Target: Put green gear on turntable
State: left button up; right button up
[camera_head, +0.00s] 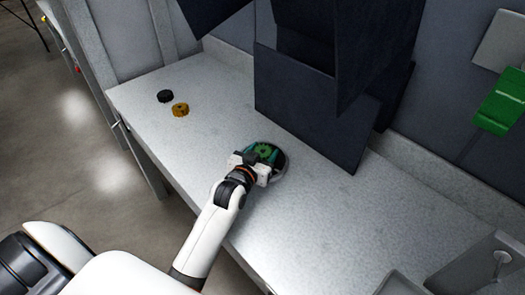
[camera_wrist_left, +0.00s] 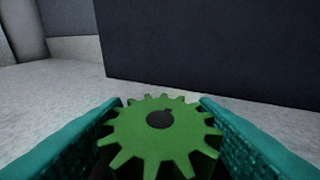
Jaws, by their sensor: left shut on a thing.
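The green gear (camera_wrist_left: 160,136) is flat and toothed, with a dark centre hole. In the left wrist view it sits between the two teal fingers of my left gripper (camera_wrist_left: 160,118). In the head view my left gripper (camera_head: 257,160) is shut on the green gear (camera_head: 264,151), over a dark round disc (camera_head: 281,160) that looks like the turntable. The gripper and gear hide most of the disc. I cannot tell whether the gear touches it. My right gripper is not in view.
A large dark panelled structure (camera_head: 315,110) stands just behind the disc. A metal bracket (camera_head: 485,265) is at the lower right. The table's front left is clear.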

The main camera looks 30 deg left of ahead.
pick_arm(q)
jog(key=shift+f, duration=0.25)
dwell(0.3)
jog(key=o, duration=1.6)
jog(key=shift+o, duration=0.2)
jog(key=shift+s+r+p, duration=0.25)
jog(key=shift+s+p, duration=0.45)
jog(key=shift+s, duration=0.2)
jog(key=shift+s+d+r+p, duration=0.1)
jog(key=shift+s+r+p, duration=0.15)
jog(key=shift+s+p, duration=0.8)
jog(key=shift+s+d+r+p, duration=0.15)
jog(key=shift+s+p, duration=0.35)
jog(key=shift+s, duration=1)
